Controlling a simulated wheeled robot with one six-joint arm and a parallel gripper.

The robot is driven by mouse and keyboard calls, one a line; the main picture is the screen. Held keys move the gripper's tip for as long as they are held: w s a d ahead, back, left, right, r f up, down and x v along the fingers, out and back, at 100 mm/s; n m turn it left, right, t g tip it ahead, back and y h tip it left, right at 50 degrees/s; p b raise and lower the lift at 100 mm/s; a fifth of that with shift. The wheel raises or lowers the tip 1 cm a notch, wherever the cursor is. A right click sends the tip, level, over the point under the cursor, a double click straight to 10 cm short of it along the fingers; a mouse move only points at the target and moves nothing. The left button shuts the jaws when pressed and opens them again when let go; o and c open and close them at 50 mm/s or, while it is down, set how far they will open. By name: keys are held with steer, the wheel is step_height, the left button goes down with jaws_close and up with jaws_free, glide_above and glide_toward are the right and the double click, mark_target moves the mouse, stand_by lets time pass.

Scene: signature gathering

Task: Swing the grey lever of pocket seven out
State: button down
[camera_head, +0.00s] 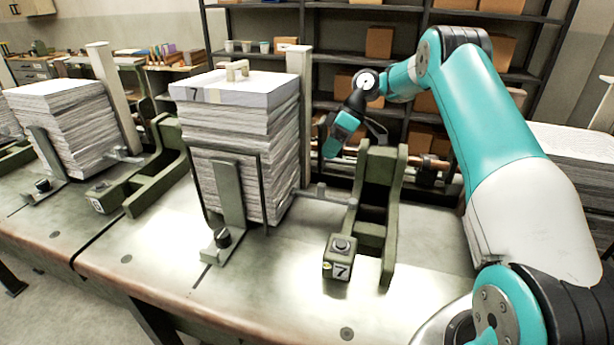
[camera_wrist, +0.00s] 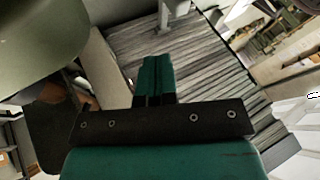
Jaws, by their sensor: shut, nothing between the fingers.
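Pocket seven holds a tall paper stack (camera_head: 235,150) topped by a white board marked 7. The grey lever (camera_head: 335,198) runs roughly level from the stack's lower right side to the green bracket (camera_head: 375,190). That bracket carries a 7 plate and a button at its foot. My gripper (camera_head: 329,150) is above the lever, behind and left of the bracket's top, apart from both. In the wrist view its teal fingers (camera_wrist: 158,78) are together and empty, in front of the stack's layered sheets (camera_wrist: 200,70). A pale grey bar (camera_wrist: 167,18) shows beyond them; I cannot tell whether it is the lever.
A pale upright post (camera_head: 299,100) stands at the stack's rear right corner. A clamp plate (camera_head: 226,200) rises at its front. The pocket eight stack (camera_head: 75,130) and its green frame (camera_head: 155,175) are to the left. Shelves with boxes (camera_head: 380,42) stand behind. The front tabletop (camera_head: 270,290) is clear.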

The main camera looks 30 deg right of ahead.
mark_target(324, 193)
steer(key=shift+w+d+f, duration=0.15)
steer(key=shift+d+f, duration=0.2)
steer(key=shift+d, duration=0.2)
steer(key=x, duration=1)
steer(key=shift+p, duration=0.35)
